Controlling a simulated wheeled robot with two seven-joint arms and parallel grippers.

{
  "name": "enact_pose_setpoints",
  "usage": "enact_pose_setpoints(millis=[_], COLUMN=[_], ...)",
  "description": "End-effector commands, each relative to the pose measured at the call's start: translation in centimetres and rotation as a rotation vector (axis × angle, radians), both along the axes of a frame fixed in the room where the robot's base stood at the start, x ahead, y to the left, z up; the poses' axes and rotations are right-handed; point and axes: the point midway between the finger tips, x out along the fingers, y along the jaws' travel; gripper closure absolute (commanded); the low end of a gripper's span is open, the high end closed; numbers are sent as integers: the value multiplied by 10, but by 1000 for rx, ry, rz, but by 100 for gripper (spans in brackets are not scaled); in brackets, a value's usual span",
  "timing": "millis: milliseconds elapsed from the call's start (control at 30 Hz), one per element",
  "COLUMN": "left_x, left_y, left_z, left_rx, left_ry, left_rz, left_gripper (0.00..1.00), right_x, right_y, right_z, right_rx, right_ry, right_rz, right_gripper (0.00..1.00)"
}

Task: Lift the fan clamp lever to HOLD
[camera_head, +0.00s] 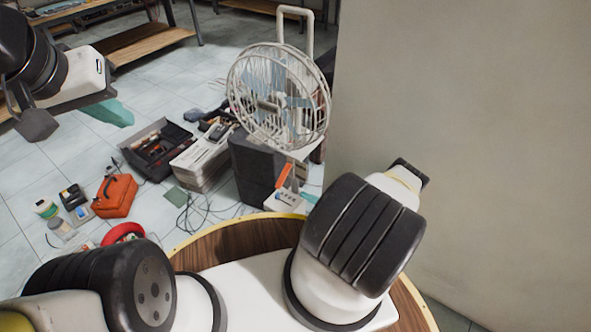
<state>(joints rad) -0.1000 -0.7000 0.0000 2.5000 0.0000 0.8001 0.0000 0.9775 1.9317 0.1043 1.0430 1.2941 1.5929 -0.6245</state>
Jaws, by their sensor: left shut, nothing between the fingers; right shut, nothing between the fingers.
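A white round fan (278,95) with a wire cage and a tall pale handle stands on the floor area in the upper middle. Below it, an orange lever-like piece (284,174) slants upward from a small white base (285,201). Any HOLD marking is too small to read. My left gripper (40,124) is at the upper left, shut and empty, well left of the fan and apart from it. My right arm comes in at the lower right. Its gripper is not visible.
A dark box (254,168) stands beside the base. An open toolbox (157,148), a pale stack (200,163), loose cables (198,213) and an orange bag (115,196) lie on the tiles. A plain wall panel (460,120) bounds the right side.

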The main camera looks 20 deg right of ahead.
Motion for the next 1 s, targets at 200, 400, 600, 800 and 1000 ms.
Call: enact_pose_setpoints(millis=[200,400,600,800,1000], left_x=[0,0,0,0,0], left_y=[0,0,0,0,0], left_z=[0,0,0,0,0], left_rx=[0,0,0,0,0], left_ry=[0,0,0,0,0], left_rz=[0,0,0,0,0], left_gripper=[100,100,100,100,100], right_x=[33,43,35,32,32], right_y=[37,57,67,70,71], right_z=[10,24,39,44,44], right_rx=[1,1,-1,0,-1], right_ry=[-1,1,0,0,-1], right_rz=[4,2,1,0,0], right_gripper=[100,100,100,100,100])
